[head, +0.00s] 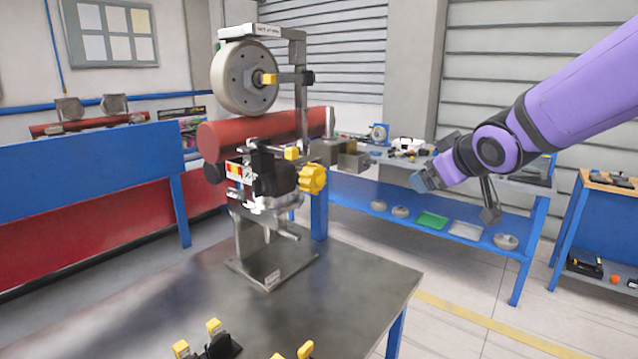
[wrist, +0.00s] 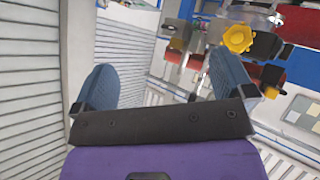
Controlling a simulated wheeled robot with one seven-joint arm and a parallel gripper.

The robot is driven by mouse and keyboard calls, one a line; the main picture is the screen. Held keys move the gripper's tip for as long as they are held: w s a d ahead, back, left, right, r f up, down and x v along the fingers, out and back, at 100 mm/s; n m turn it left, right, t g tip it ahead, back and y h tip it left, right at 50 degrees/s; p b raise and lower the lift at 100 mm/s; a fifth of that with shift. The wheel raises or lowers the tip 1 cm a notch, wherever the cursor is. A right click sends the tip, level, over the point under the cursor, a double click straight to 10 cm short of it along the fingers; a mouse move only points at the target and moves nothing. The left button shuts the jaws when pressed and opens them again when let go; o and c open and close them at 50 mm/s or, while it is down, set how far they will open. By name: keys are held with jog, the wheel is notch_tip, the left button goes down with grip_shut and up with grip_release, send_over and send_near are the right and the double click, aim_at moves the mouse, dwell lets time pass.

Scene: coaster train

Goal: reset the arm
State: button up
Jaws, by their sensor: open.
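My purple arm comes in from the upper right in the head view. My gripper (head: 455,200) is held in the air to the right of the machine, above the floor and in front of the rear bench. In the wrist view my gripper (wrist: 160,85) shows two blue fingers spread wide apart with nothing between them. The machine (head: 262,180) stands on the metal table (head: 345,290), with a grey wheel (head: 240,78) on top and a red cylinder (head: 225,138) across it. Its yellow knob (head: 313,179) also shows in the wrist view (wrist: 238,38), apart from my fingers.
A blue bench (head: 380,192) with parts and a lower shelf stands behind. A wooden-topped blue table (head: 610,183) is at the far right. Yellow-tipped clamps (head: 212,345) sit at the table's near edge. Floor (head: 470,335) right of the table looks clear.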

jog(key=s+d+m+g+h, duration=0.1)
jog(key=s+d+m+g, duration=0.2)
jog(key=s, duration=1.1)
jog(key=s+d+f+m+g, duration=0.1)
jog(key=s+d+m+g, duration=0.2)
jog(key=s, duration=1)
jog(key=shift+s+d+m+h, duration=0.35)
jog(key=shift+d+m+h, duration=0.05)
jog(key=shift+d, duration=0.3)
